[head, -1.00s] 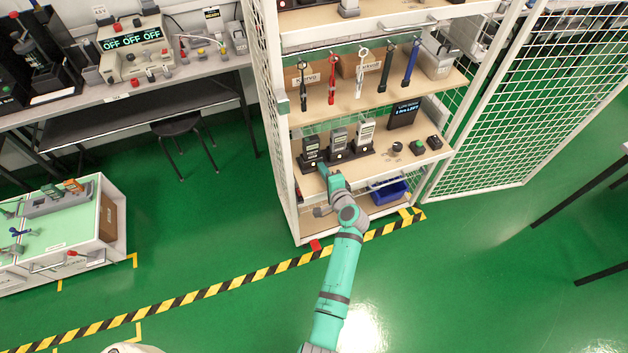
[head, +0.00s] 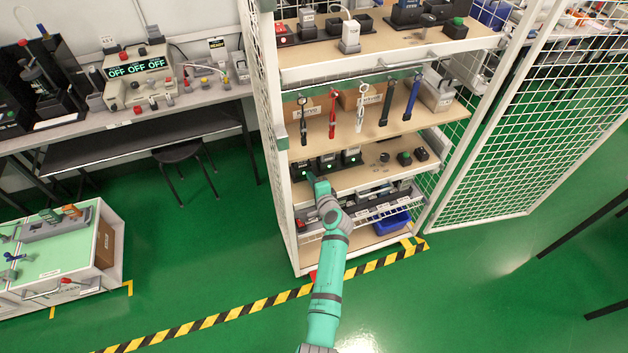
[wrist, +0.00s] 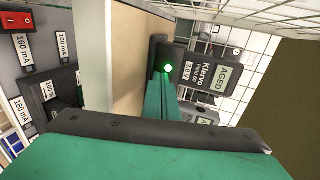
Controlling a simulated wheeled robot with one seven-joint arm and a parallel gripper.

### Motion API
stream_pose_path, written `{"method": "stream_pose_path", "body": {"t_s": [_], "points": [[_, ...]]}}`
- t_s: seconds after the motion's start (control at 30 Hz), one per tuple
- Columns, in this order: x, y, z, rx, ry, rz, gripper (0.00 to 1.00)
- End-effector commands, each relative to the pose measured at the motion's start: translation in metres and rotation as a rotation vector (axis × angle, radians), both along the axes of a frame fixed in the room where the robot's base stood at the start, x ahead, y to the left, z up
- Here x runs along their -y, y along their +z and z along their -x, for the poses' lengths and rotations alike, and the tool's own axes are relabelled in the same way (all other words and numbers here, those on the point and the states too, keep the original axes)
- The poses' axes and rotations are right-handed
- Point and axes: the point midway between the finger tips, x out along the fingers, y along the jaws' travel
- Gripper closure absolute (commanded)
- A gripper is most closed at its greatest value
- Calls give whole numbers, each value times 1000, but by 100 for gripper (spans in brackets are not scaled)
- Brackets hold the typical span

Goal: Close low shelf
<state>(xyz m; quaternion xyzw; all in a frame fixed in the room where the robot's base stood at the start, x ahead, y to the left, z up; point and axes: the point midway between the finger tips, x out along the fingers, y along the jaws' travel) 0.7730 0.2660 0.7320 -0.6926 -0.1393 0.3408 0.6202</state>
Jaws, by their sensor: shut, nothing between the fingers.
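A white rack holds a low wooden shelf (head: 350,182) with dark testers (head: 327,161) along its left and middle. The shelf above partly covers the testers, and the low shelf sits mostly under it. My gripper (head: 311,178) is shut and empty at the low shelf's front left, close to a tester. In the wrist view, the teal fingers (wrist: 162,88) are together beside the shelf board (wrist: 128,60) and a tester labelled AGED (wrist: 205,78) with a green light. I cannot tell whether the fingertips touch the tester or the board.
A tray of dark devices (head: 380,197) and a blue bin (head: 390,221) lie below the low shelf. An open mesh door (head: 520,130) stands at right. A workbench (head: 75,255) is at left. The floor between is clear.

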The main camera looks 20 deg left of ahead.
Motion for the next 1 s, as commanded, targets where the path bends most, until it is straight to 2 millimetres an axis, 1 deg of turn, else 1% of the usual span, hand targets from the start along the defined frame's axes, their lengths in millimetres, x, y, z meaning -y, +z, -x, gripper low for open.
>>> {"method": "stream_pose_path", "body": {"t_s": [0.03,0.1,0.37,0.47,0.57,0.73,0.87,1.0], "points": [[-6,2,-1,3,7,1,100],[-8,2,0,4,9,1,100],[-9,3,0,5,12,2,100],[-6,3,1,5,11,1,100],[2,2,8,4,9,1,100],[24,2,25,3,5,0,100],[39,10,45,3,6,-1,100],[59,18,66,2,3,-1,100]]}}
